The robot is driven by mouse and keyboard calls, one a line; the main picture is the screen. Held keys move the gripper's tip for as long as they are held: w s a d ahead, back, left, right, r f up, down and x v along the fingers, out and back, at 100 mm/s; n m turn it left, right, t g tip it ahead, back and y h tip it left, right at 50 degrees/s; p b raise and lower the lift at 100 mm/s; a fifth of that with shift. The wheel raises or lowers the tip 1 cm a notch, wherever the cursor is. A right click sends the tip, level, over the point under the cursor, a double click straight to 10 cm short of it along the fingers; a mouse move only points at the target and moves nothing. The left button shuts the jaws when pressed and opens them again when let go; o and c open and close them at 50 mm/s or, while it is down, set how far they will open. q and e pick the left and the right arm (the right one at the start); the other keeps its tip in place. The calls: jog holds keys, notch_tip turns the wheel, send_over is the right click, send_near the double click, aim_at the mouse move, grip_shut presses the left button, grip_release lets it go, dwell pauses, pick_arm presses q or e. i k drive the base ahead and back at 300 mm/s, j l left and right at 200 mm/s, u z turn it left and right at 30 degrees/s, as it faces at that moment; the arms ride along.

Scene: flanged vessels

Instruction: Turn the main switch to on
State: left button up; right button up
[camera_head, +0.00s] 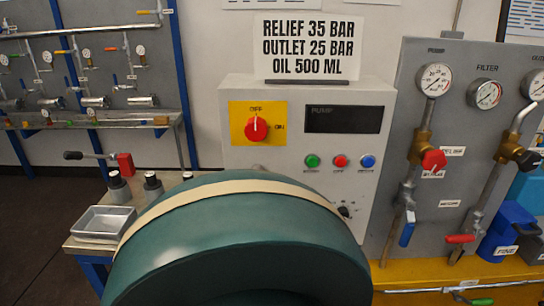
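The main switch (256,129) is a red rotary knob on a yellow plate, on the front of a light grey control box (300,100). The plate is marked OFF above the knob and ON to its right. The knob's pale pointer mark stands upward, at OFF. A dark display labelled PUMP (343,120) is right of the switch, and it looks unlit. Neither of my grippers is in view.
A large dark green rounded body (230,235) with a cream band fills the lower foreground, below the switch. Green (312,161), red (340,161) and blue (367,161) buttons sit below the display. A gauge panel (450,110) stands at right, a metal tray (103,222) at left.

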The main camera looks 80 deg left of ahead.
aim_at(256, 129)
jog(key=u, duration=2.3)
